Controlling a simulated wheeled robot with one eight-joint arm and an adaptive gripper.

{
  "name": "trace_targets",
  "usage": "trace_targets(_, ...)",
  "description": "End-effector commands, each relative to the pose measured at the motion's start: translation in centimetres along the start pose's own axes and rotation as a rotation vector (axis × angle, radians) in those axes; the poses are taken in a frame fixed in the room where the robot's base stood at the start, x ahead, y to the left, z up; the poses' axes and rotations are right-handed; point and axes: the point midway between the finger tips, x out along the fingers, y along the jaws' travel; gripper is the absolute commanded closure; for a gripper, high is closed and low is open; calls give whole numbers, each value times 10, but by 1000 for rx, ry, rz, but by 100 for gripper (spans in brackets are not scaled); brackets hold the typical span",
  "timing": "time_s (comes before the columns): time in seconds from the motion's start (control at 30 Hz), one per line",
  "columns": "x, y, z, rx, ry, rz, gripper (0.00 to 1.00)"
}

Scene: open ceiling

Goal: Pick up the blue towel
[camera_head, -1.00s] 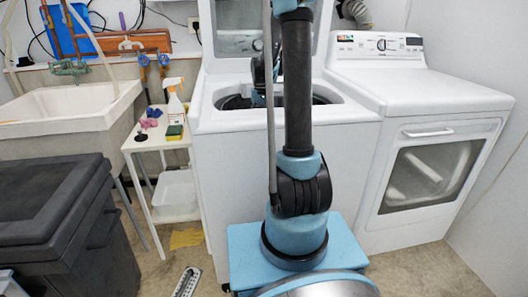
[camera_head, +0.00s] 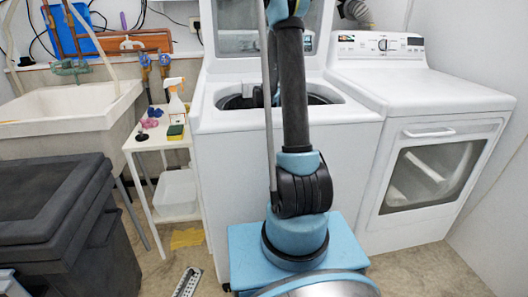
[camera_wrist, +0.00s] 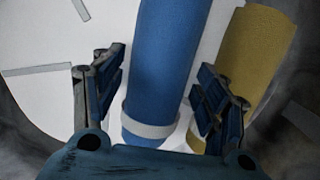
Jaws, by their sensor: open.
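The blue towel (camera_wrist: 168,60) is a rolled blue cylinder with a pale band near its lower end, seen in the wrist view. My gripper (camera_wrist: 160,78) is open, with one finger to the left of the blue towel and the other to its right in the picture. I cannot tell how far below the fingers the towel lies. In the head view, the towel is not visible, and my gripper is mostly hidden behind my arm at the washer opening.
A yellow roll (camera_wrist: 258,55) lies close beside the blue towel, behind the right finger. The open top-loading washer (camera_head: 235,165) has a raised lid. A white dryer (camera_head: 425,95) stands to its right, and a small white shelf (camera_head: 160,140) to its left.

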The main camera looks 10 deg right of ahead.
Motion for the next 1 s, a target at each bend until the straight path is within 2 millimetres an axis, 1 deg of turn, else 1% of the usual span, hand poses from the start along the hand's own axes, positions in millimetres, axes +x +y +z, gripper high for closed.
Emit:
trace_targets(0.03,6,0,0,0,0,0,33)
trace_targets(0.17,13,0,0,0,0,0,33)
trace_targets(0.43,15,0,0,0,0,0,33)
trace_targets(0.5,15,0,0,0,0,0,50)
trace_targets(0.57,15,0,0,0,0,0,63)
trace_targets(0.6,15,0,0,0,0,0,72)
trace_targets(0.63,15,0,0,0,0,0,79)
trace_targets(0.67,15,0,0,0,0,0,81)
trace_targets(0.87,14,0,0,0,0,0,81)
trace_targets(1.0,10,0,1,1,0,0,81)
